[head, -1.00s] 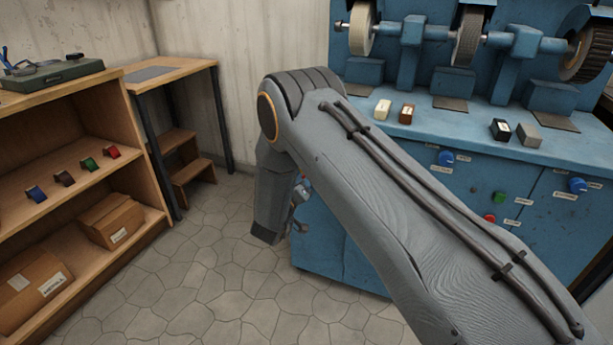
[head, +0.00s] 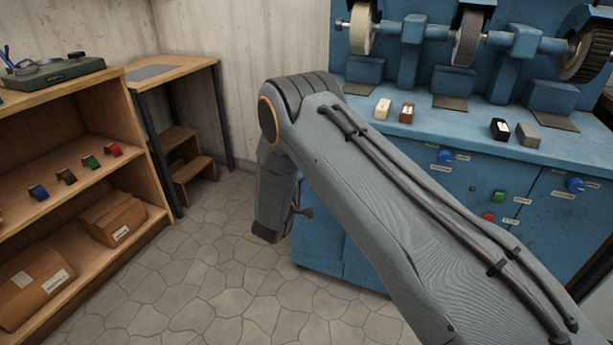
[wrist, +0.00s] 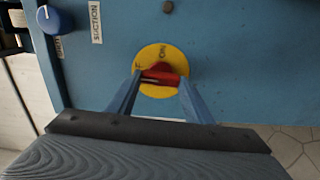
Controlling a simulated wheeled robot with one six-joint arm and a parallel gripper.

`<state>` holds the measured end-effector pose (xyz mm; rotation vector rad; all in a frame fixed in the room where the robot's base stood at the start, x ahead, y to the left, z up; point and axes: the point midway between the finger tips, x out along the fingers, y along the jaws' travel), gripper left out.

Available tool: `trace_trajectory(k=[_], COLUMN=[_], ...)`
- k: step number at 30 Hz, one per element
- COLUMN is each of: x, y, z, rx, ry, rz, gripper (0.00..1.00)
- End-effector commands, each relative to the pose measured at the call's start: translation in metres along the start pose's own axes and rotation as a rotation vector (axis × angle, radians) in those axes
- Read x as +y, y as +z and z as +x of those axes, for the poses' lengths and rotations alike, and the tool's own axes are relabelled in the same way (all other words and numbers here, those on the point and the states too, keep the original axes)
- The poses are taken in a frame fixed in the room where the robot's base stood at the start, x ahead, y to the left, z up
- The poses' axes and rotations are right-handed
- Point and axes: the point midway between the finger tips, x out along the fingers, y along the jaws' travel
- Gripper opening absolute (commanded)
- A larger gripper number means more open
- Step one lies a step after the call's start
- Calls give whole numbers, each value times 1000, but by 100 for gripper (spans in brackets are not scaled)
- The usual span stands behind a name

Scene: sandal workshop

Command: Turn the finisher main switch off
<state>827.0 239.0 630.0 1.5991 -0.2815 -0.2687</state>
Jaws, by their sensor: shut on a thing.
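The finisher main switch is a red knob (wrist: 168,71) on a round yellow plate (wrist: 158,53), on the blue side panel of the finisher (head: 321,240). The knob's bar lies roughly level across the picture. My gripper (wrist: 160,80) is shut on the knob, one blue finger on each side of it. In the head view my arm hides the switch and most of the gripper.
In the head view the finisher's front carries blue knobs, a green button (head: 498,196) and a red button (head: 488,217). A wooden shelf (head: 150,185) stands left, with open stone floor between.

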Motion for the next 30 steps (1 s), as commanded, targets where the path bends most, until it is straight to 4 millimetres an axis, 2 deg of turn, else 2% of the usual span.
trace_trajectory(k=[20, 21, 24, 30], x=[-1, -1, -1, 0], y=[0, 0, 0, 0], z=[0, 0, 0, 0], rx=[1, 1, 1, 0], ry=[-1, -1, -1, 0], rz=[-64, -64, -63, -62], gripper=[24, 50, 65, 65])
